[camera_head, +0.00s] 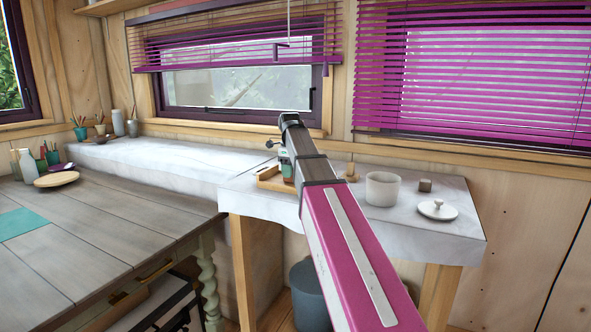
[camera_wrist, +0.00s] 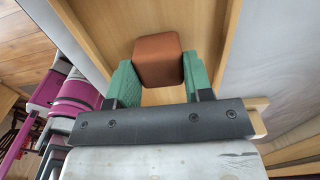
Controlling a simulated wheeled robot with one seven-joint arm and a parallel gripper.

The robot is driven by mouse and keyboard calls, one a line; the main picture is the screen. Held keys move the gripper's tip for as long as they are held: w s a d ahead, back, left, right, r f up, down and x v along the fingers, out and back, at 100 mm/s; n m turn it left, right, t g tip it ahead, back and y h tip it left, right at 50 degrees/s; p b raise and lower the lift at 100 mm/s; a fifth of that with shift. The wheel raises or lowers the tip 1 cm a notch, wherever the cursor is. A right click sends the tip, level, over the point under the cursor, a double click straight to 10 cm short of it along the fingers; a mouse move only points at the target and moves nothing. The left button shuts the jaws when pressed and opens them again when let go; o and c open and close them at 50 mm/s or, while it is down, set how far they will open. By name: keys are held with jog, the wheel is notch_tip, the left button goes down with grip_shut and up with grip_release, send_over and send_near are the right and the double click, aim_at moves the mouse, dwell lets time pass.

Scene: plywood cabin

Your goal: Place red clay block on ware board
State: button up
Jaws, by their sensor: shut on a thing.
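The red clay block (camera_wrist: 159,62) is a reddish-brown cube between the green fingers of my gripper (camera_wrist: 160,80) in the wrist view. My gripper is shut on it. A pale wooden board with raised edges, which looks like the ware board (camera_wrist: 225,48), lies beneath the block. The block is over the board's inside, between its rims; I cannot tell whether it touches the surface. In the head view the board (camera_head: 265,183) sits at the left of the white-covered table, partly behind my arm. My gripper (camera_head: 286,168) is over it there, and the block is mostly hidden.
A white pot (camera_head: 382,189), a small brown block (camera_head: 425,186) and a white lid with a knob (camera_head: 437,209) stand right of my arm. A small wooden item (camera_head: 351,171) is behind. A grey plank table (camera_head: 95,235) fills the left. A grey bin (camera_head: 309,296) stands below.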

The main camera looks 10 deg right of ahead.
jog(key=shift+a+f, duration=0.1)
jog(key=o, duration=1)
notch_tip(320, 180, up, 12)
jog(key=shift+r, duration=0.15)
